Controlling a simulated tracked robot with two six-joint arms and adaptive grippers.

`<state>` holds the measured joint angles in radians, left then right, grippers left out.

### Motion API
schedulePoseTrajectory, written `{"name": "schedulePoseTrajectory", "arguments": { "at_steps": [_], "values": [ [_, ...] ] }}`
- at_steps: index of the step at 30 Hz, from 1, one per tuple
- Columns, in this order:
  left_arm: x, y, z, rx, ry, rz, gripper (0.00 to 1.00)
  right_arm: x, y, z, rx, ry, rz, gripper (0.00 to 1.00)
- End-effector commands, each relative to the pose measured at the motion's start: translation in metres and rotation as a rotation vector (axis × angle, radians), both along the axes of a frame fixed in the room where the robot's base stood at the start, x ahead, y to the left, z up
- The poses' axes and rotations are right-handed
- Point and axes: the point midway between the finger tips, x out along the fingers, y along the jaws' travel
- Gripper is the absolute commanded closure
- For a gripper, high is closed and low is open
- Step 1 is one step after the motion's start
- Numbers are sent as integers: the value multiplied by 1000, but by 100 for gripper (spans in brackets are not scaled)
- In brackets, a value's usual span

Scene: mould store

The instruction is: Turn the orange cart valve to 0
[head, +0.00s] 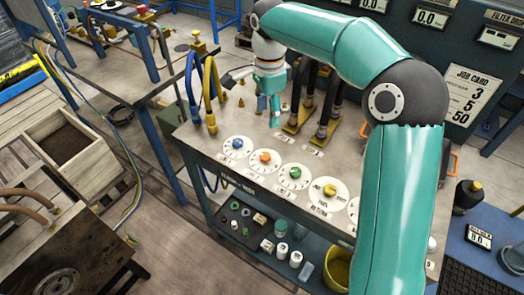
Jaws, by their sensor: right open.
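The orange cart valve (265,157) is a small knob on a round white dial on the grey cart top (215,150). It sits between a blue knob (238,143) and a green knob (295,172). The dial marks are too small to read. My right gripper (269,113) is open and points down above the cart top, behind the row of dials. It is apart from the orange valve and appears empty. My left gripper is out of view.
A yellow knob (330,190) continues the dial row. Upright hoses (210,90) and dark handles in brass bases (328,128) stand behind the dials, on both sides of my gripper. My right arm covers the cart's right part. A lower shelf (255,262) holds small parts.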

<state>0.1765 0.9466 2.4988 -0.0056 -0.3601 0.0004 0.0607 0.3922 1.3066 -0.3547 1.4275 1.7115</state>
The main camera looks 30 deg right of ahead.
Motion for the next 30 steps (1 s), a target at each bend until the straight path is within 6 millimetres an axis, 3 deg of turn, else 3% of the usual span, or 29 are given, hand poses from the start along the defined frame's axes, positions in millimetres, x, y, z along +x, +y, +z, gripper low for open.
{"name": "schedulePoseTrajectory", "arguments": {
  "at_steps": [18, 24, 30],
  "values": [
    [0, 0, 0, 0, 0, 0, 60, 4, 7, -124, 2, 8, 18, 41],
    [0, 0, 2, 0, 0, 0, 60, 5, 7, -150, 2, 4, 18, 41],
    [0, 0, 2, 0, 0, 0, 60, 5, 7, -158, 2, 3, 19, 41]
  ]
}}
